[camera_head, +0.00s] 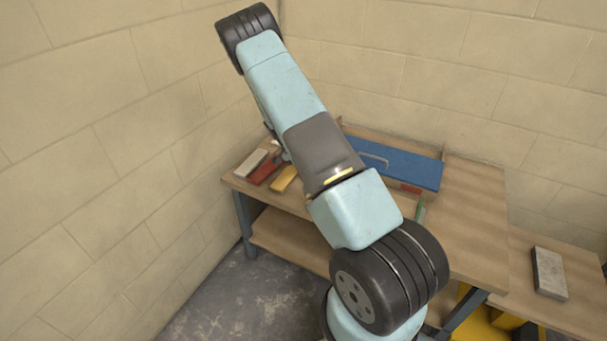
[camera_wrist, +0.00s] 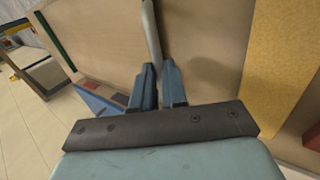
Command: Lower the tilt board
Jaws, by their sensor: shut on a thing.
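A blue board (camera_head: 400,165), which looks like the tilt board, sits at the back of the wooden bench with a curved grey handle (camera_head: 374,159) on it. My arm covers its left part. In the wrist view a blue corner (camera_wrist: 91,101) shows left of my fingers. My gripper (camera_wrist: 159,88) has its two blue fingers closed about a pale grey bar (camera_wrist: 151,40), which runs up the picture between them. I cannot tell what the bar joins to. In the head view my gripper is mostly hidden behind my arm.
On the bench (camera_head: 475,215), a pale block (camera_head: 250,163), a red piece (camera_head: 266,170) and a yellow piece (camera_head: 284,179) lie at the left. A green strip (camera_head: 420,213) lies nearer the front. A grey block (camera_head: 549,272) rests on a lower surface at right. Walls stand behind and left.

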